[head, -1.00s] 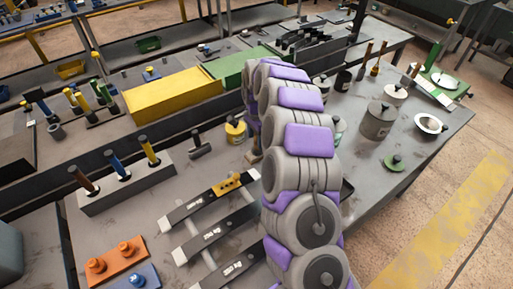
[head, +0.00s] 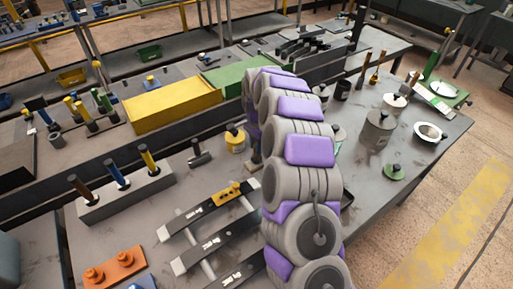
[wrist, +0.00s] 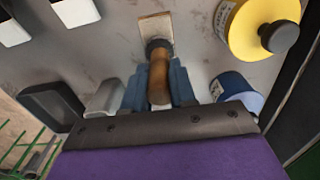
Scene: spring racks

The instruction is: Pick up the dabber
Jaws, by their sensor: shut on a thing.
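The dabber (wrist: 159,80) shows in the wrist view with a brown wooden handle, a dark collar and a pale, flat tan end that points away from my wrist. My gripper (wrist: 160,76) has its blue-grey fingers on both sides of the handle and is shut on it. The tan end lies over or against the grey worktop; I cannot tell if it touches. In the head view my arm hides the gripper and most of this spot.
A yellow pot with a black knob (wrist: 262,25) and a blue round pot (wrist: 232,92) stand close to the right of my gripper. Grey blocks (wrist: 103,98) lie to the left. In the head view, a rack of black-labelled bars (head: 215,245) is left of my arm.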

